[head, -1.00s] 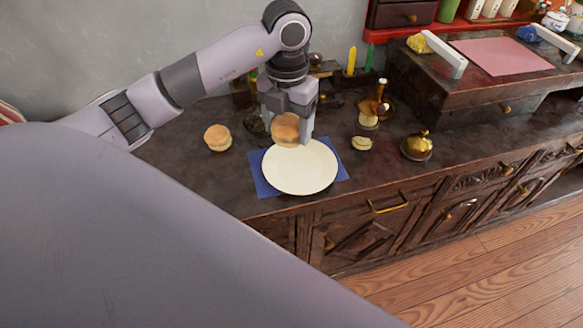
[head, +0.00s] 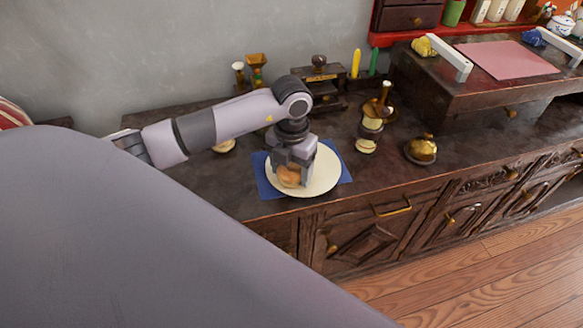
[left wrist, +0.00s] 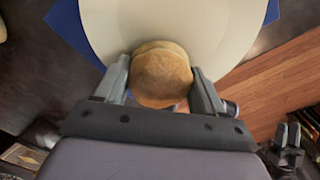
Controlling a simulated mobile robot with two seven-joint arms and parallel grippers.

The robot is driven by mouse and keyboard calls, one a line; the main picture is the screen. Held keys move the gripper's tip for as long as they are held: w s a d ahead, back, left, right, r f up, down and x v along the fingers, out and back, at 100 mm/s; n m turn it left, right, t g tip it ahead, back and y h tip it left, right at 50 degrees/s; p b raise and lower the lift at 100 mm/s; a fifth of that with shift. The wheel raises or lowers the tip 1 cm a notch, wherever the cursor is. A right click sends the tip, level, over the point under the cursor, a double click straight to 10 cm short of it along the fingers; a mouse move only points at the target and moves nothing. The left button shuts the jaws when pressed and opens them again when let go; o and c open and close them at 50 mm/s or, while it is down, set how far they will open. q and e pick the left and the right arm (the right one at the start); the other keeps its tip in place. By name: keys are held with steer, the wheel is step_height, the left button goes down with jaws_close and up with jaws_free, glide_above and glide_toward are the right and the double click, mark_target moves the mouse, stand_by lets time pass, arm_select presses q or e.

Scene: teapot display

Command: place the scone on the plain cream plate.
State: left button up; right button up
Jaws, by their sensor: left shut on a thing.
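The cream plate (head: 326,172) lies on a blue cloth near the front edge of the dark counter; it also shows in the left wrist view (left wrist: 225,30). My left gripper (head: 291,172) points down over the plate's left part and is shut on the scone (head: 289,178), a round golden-brown bun. In the left wrist view the scone (left wrist: 160,72) sits between the two fingers, over the plate's near edge. I cannot tell whether its underside touches the plate. A dark, gripper-like shape, likely my right gripper (left wrist: 286,142), shows small at the lower right of the left wrist view.
The blue cloth (head: 264,180) sticks out around the plate. A second bun (head: 223,146) is mostly hidden behind my left arm. A brass-topped stack (head: 371,128) and a golden lidded piece (head: 422,149) stand right of the plate. A wooden stand (head: 322,85) is behind.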

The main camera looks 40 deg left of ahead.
mark_target(291, 166)
arm_select(q)
steer(key=shift+f, duration=0.2)
steer(key=o, duration=1)
steer(key=shift+o, duration=0.2)
steer(key=shift+r, duration=0.15)
step_height(291, 166, up, 12)
